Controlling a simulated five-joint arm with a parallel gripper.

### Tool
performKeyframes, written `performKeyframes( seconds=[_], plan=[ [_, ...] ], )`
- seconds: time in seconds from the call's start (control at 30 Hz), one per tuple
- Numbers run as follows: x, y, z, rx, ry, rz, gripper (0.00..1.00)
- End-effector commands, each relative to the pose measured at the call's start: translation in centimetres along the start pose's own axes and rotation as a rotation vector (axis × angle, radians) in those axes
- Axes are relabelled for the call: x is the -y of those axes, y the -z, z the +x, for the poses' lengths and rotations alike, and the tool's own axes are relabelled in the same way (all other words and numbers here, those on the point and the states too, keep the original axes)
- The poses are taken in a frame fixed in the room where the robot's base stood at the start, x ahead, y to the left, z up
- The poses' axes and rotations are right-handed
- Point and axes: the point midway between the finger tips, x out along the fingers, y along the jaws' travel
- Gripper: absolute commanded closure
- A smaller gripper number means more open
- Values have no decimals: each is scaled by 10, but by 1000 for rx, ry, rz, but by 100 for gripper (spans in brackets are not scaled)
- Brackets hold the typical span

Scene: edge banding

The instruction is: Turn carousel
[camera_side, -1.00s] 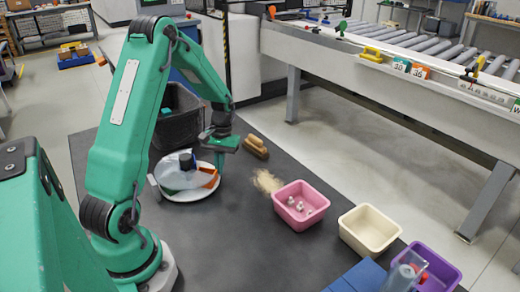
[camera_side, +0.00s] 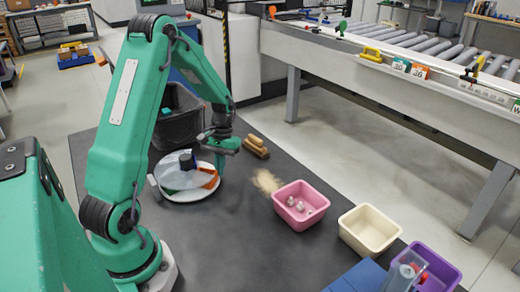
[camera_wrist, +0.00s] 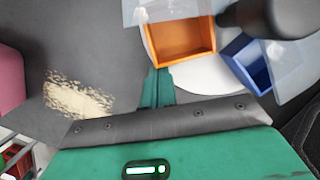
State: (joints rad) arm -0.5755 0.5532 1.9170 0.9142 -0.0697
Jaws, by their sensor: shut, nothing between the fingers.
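The carousel (camera_side: 182,194) is a round white base with pale, see-through walls and a dark knob (camera_side: 187,160) at its centre. An orange compartment (camera_side: 211,181) faces right in the side view. In the wrist view the orange compartment (camera_wrist: 183,44) is open and looks empty, with a blue compartment (camera_wrist: 246,64) to its right. The dark knob (camera_wrist: 275,17) shows at the upper right. My gripper (camera_wrist: 157,76) is shut and empty, its green fingertips close to the orange compartment's lower left edge. Whether they touch cannot be told. In the side view my gripper (camera_side: 229,148) is at the carousel's right rear.
A pile of shavings (camera_side: 267,181) lies right of the carousel. Beyond it stand a pink bin (camera_side: 301,221) with small pieces, a cream bin (camera_side: 369,240) and a purple bin (camera_side: 447,277). A wood-handled brush (camera_side: 256,151) and a black bin (camera_side: 178,128) are behind.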

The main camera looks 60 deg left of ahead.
Motion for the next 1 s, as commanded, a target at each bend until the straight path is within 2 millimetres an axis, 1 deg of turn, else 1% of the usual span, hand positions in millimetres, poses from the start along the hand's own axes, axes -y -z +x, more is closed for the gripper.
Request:
performKeyframes(
  seconds=[0.27,0.63,0.8,1.0],
  plan=[
    [-5,-9,2,2,4,91,100],
    [-12,-32,8,-2,10,331,100],
    [-14,-39,10,-3,11,327,100],
    [-14,-43,10,-3,12,325,100]
  ],
)
